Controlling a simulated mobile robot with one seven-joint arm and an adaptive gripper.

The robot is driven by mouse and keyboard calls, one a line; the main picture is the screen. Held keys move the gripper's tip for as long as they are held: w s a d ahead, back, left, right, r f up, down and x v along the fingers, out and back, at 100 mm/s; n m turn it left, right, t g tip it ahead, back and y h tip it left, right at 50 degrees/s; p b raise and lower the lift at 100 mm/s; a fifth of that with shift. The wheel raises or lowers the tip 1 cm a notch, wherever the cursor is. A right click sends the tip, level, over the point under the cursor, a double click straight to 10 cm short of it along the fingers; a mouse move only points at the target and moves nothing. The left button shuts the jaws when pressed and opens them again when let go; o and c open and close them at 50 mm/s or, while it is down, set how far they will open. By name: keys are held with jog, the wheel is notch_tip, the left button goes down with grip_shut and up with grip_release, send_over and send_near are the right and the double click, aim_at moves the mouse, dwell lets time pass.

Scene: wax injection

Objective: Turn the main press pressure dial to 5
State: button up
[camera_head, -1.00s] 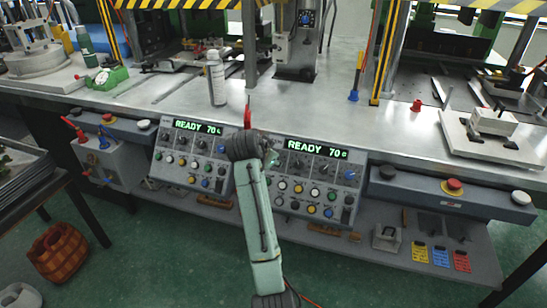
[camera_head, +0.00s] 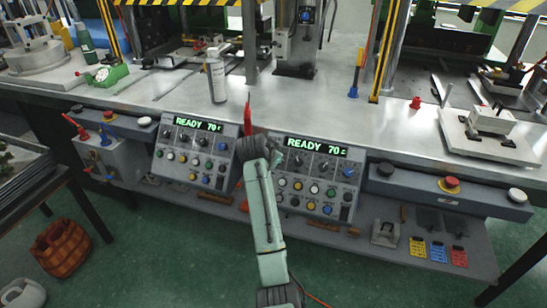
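Two sloped control panels stand at the bench front. The left panel (camera_head: 194,155) and the right panel (camera_head: 318,180) each have a lit green display reading READY and about 70. Dark round dials, including one on the right panel (camera_head: 323,164), sit below the displays, above coloured buttons. The dial labels are too small to read, so I cannot tell which is the main press pressure dial or its setting. My arm rises between the panels. Its dark joint covers the right panel's left edge.
A white bottle (camera_head: 216,76) stands on the metal bench (camera_head: 330,105) behind the panels. A thin red piece (camera_head: 244,124) shows beside my arm's joint. A brown basket (camera_head: 60,250) sits on the floor.

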grip_shut()
jog(key=shift+n, duration=0.3)
jog(key=n, duration=0.2)
jog(key=shift+n, duration=0.4)
jog(key=n, duration=0.3)
jog(key=shift+n, duration=0.3)
jog(key=n, duration=0.5)
jog(key=shift+h, duration=0.4)
jog(key=n, duration=0.5)
jog(key=shift+n, duration=0.3)
